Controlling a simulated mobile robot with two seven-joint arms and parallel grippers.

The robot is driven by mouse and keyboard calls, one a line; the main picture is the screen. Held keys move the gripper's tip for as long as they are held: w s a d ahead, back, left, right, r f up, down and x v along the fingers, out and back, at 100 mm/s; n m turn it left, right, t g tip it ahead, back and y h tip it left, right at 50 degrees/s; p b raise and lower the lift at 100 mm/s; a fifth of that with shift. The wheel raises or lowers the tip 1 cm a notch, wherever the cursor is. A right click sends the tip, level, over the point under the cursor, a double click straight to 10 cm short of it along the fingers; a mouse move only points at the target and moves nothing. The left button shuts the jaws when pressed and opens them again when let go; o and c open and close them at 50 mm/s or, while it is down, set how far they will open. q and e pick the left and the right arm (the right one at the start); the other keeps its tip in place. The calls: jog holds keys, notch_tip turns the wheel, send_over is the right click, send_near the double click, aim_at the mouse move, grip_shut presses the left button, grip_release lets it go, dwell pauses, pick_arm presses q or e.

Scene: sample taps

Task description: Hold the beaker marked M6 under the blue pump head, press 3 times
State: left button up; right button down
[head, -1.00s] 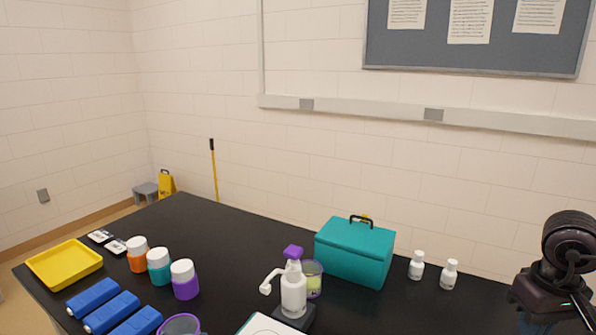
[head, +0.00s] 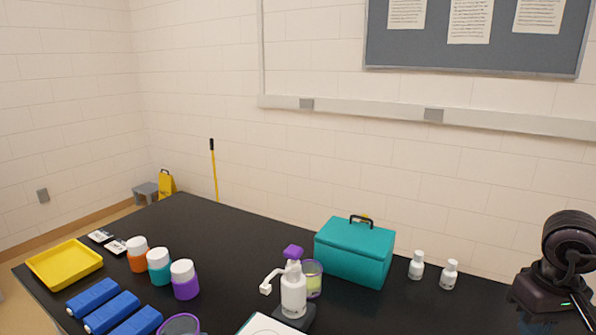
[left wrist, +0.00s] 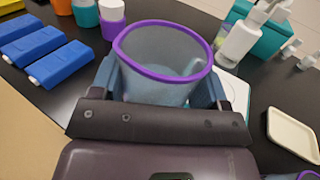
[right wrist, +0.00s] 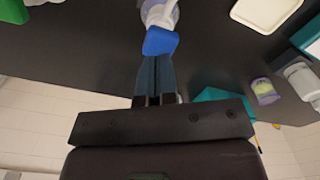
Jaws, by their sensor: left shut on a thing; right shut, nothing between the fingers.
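A clear beaker with a purple rim (left wrist: 165,75) sits between the fingers of my left gripper (left wrist: 163,88), which is shut on it. Its upright rim also shows at the bottom edge of the head view (head: 180,323). No M6 mark is readable. My right gripper (right wrist: 156,62) is shut and empty. Its fingertips are at the blue pump head (right wrist: 160,41), with a white nozzle (right wrist: 158,14) beyond it; contact is unclear. In the head view the blue pump is out of frame.
A white pump bottle with a purple head (head: 293,290) stands near a beaker of yellow-green contents (head: 314,278). A teal box (head: 355,252), two small white bottles (head: 416,265), lidded jars (head: 159,268), blue blocks (head: 112,311) and a yellow tray (head: 64,264) are around.

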jog(key=shift+r, duration=2.55)
jog(key=shift+s, duration=0.1)
